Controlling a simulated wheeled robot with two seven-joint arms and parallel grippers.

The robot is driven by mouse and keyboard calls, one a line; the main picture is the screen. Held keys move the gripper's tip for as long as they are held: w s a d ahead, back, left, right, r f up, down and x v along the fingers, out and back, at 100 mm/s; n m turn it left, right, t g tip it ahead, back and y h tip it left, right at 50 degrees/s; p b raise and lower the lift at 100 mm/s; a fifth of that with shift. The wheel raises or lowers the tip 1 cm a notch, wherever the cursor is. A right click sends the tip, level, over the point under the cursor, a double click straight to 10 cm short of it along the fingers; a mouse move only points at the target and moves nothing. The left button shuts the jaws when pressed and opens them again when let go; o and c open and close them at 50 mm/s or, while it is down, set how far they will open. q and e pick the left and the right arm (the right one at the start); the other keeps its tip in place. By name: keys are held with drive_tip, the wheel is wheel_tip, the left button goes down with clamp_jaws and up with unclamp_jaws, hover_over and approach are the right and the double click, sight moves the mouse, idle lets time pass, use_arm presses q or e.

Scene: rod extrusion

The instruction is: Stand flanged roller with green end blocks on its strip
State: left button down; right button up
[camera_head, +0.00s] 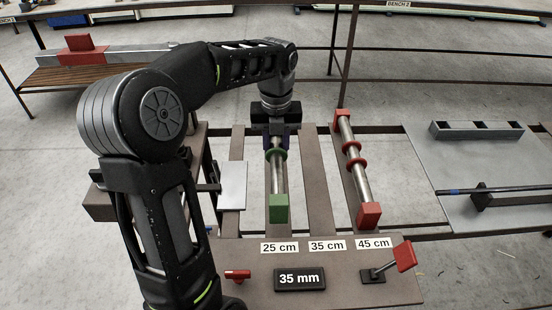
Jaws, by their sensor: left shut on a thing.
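The flanged roller with green end blocks (279,209) lies lengthwise over the strip in line with the 25 cm label (280,247). Its near green block and a green flange show; its far end is hidden by my gripper. My left gripper (277,143) reaches down from above and is shut on the roller near its far end. I cannot tell whether the roller touches the strip. A second roller with red end blocks and red flanges (352,160) lies on the strip by the 45 cm label (374,243). The strip (319,190) by the 35 cm label (327,245) is bare. My right gripper is not in view.
A front plate holds a 35 mm sign (300,279), a small red part (237,274) and a red-ended lever (404,256). A grey table (465,165) with metal parts stands at right. A bench with a red-topped bar (85,55) stands back left.

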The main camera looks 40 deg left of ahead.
use_arm(q)
wheel_tip(320, 180, down, 3)
drive_tip(key=shift+f, duration=0.25)
idle(0.3)
drive_tip(key=shift+f, duration=0.2)
drive_tip(key=c, duration=1.1)
unclamp_jaws()
drive_tip(key=shift+r, duration=0.15)
